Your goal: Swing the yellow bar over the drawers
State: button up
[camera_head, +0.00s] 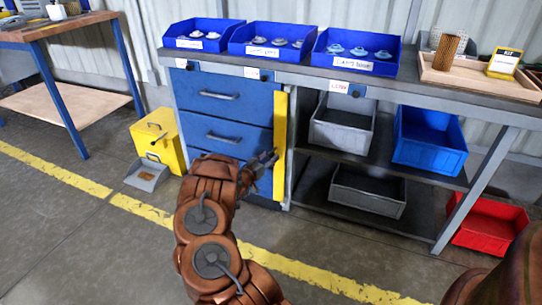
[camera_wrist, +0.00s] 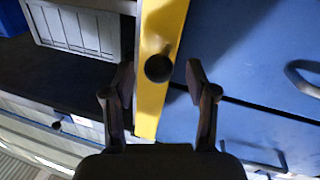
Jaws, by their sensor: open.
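The yellow bar (camera_head: 280,146) stands upright along the right edge of the blue drawers (camera_head: 225,108), beside the drawer fronts. In the wrist view the yellow bar (camera_wrist: 158,75) runs between my fingers and has a round dark knob (camera_wrist: 158,67) on it. My gripper (camera_head: 264,160) is in front of the bar at about its middle height. In the wrist view my gripper (camera_wrist: 160,82) is open, with one finger on each side of the bar and knob. I cannot tell whether a finger touches the bar. My arm hides part of the lower drawers.
The workbench (camera_head: 420,88) carries blue bins (camera_head: 357,65) along its top. Right of the bar, shelves hold a grey bin (camera_head: 342,130) and a blue bin (camera_head: 430,140). A yellow box (camera_head: 158,140) and a grey dustpan (camera_head: 147,174) stand on the floor at left.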

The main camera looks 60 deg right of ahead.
jog(key=a, duration=1)
jog(key=shift+w, duration=0.25)
jog(key=shift+d, duration=0.1)
